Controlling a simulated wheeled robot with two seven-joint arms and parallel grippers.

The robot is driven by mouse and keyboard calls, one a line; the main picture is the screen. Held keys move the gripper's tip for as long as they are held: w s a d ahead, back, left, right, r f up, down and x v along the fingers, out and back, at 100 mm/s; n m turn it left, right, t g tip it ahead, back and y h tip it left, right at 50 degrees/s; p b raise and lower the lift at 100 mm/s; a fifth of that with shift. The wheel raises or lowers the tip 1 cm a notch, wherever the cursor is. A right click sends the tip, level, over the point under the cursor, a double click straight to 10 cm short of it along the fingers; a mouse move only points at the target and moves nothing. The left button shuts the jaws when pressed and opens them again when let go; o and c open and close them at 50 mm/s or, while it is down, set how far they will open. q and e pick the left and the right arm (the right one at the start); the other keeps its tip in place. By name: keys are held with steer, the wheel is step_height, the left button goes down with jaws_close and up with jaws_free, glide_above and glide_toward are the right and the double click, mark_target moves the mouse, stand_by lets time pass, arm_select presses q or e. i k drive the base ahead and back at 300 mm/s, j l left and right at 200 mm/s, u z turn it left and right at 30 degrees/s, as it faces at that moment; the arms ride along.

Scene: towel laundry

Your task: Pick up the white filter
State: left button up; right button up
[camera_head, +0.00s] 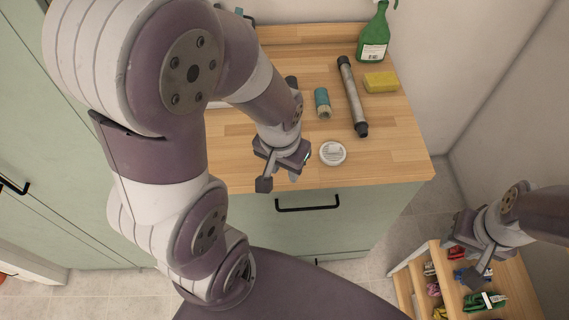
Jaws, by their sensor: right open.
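The white filter (333,153) is a small round white disc. It lies flat on the wooden counter, near the front edge. My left gripper (279,181) is just left of the filter, over the counter's front edge. Its fingers are apart with nothing visible between them, and it does not hold the filter. My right gripper (464,264) is at the lower right, above a wooden shelf unit, far from the filter. It is open and appears empty.
On the wooden counter (405,152) are a teal cylinder (322,103), a long grey tube (352,95), a yellow sponge (381,82) and a green spray bottle (373,37). A drawer handle (307,204) is below. The wooden shelf unit (522,290) holds several colourful items.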

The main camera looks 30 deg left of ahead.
mark_target(332, 153)
steer(key=u, duration=1)
steer(key=l+u, duration=0.5)
steer(key=u, duration=0.25)
steer(key=l+u, duration=0.35)
steer(key=i+j, duration=0.05)
